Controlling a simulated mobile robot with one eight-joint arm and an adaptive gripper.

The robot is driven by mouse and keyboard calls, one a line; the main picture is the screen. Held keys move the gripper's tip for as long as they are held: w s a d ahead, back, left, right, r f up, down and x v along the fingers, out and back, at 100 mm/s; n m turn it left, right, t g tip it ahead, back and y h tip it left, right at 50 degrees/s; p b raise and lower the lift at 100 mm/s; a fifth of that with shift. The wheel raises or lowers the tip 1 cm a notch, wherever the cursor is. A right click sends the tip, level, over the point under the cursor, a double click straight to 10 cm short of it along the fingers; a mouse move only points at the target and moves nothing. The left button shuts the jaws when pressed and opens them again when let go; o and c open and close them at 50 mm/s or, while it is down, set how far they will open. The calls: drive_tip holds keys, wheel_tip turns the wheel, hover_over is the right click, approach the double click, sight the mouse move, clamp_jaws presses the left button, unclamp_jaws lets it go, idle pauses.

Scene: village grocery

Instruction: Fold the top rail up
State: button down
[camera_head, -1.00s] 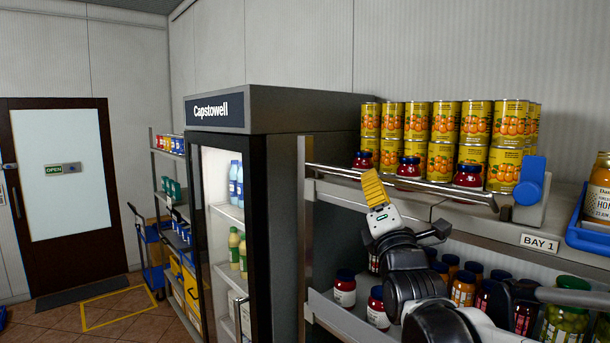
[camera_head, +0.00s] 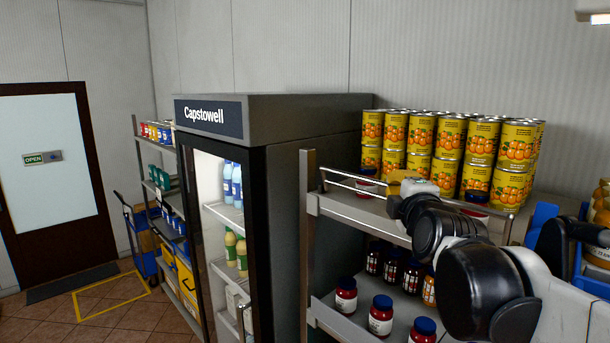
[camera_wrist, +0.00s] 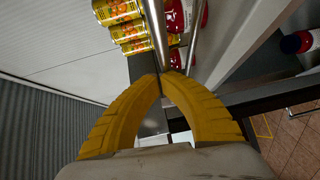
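The top rail (camera_head: 350,178) is a thin metal bar along the front of the top shelf. In the wrist view, two metal bars, one the rail (camera_wrist: 156,30), run up from my fingertips. My gripper (camera_head: 398,178) is at the front of the top shelf, mostly hidden behind my wrist in the head view. In the wrist view my yellow gripper fingers (camera_wrist: 163,75) curve together and their tips meet by the bar. I cannot tell whether they grip it.
Stacked yellow cans (camera_head: 450,140) stand on the top shelf behind the rail, with red jars in front of them. More jars (camera_head: 381,314) stand on the lower shelf below my arm. A tall fridge (camera_head: 255,200) stands at left.

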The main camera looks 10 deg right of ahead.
drive_tip(key=shift+w+d+r+m+g+y+p, duration=0.3)
drive_tip(key=shift+d+m+g+p, duration=0.25)
drive_tip(key=shift+m+g+p, duration=0.05)
idle(0.5)
